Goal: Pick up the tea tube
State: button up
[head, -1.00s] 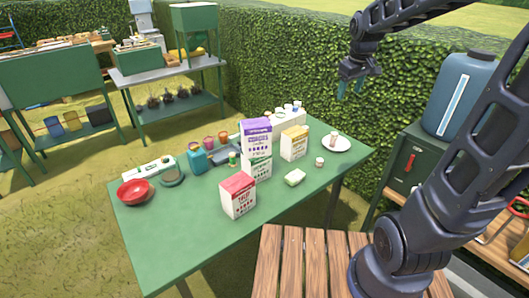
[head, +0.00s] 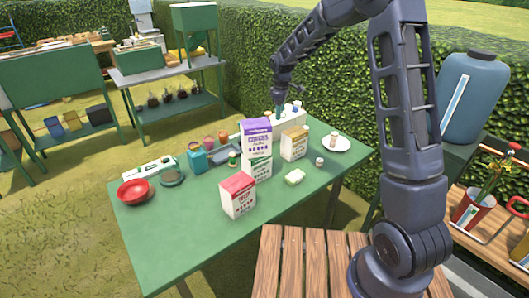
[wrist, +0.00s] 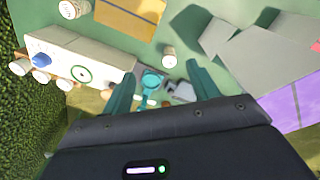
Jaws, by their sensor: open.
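No label marks the tea tube, so I cannot tell for sure which item it is. A small upright capped cylinder (head: 333,138) stands at the white plate at the table's right end. Another small pale cylinder (wrist: 169,56) shows in the wrist view just past my fingertips, in the gap between them. My gripper (head: 279,112) points down over the back edge of the green table, beside the white box (head: 287,117). In the wrist view my gripper (wrist: 160,70) is open with nothing held between its fingers.
A purple-and-white carton (head: 257,150), a yellow-and-white carton (head: 294,143) and a red-and-white carton (head: 238,196) stand upright on the table (head: 205,235). The front is clear.

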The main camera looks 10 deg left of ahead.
jog(key=a+f, duration=0.2)
jog(key=f, duration=0.1)
jog(key=w+a+f+n, duration=0.1)
jog(key=a+f, duration=0.1)
jog(key=a, duration=0.1)
jog(key=a+f+n, duration=0.1)
jog(key=a+f, duration=0.1)
jog(key=f, duration=0.1)
jog(key=shift+w+a+f+g, duration=0.15)
jog(key=shift+a+f+g, duration=0.15)
jog(key=shift+f, duration=0.05)
notch_tip(320, 180, down, 5)
jog(key=shift+r, duration=0.1)
jog(key=shift+s+d+f, duration=0.1)
jog(key=shift+d+f, duration=0.1)
jog(key=shift+f, duration=1.25)
jog(key=shift+s+d+f, duration=0.1)
jog(key=shift+d+f, duration=0.05)
jog(key=shift+f, duration=1.25)
jog(key=shift+c, duration=0.2)
jog(key=c, duration=1)
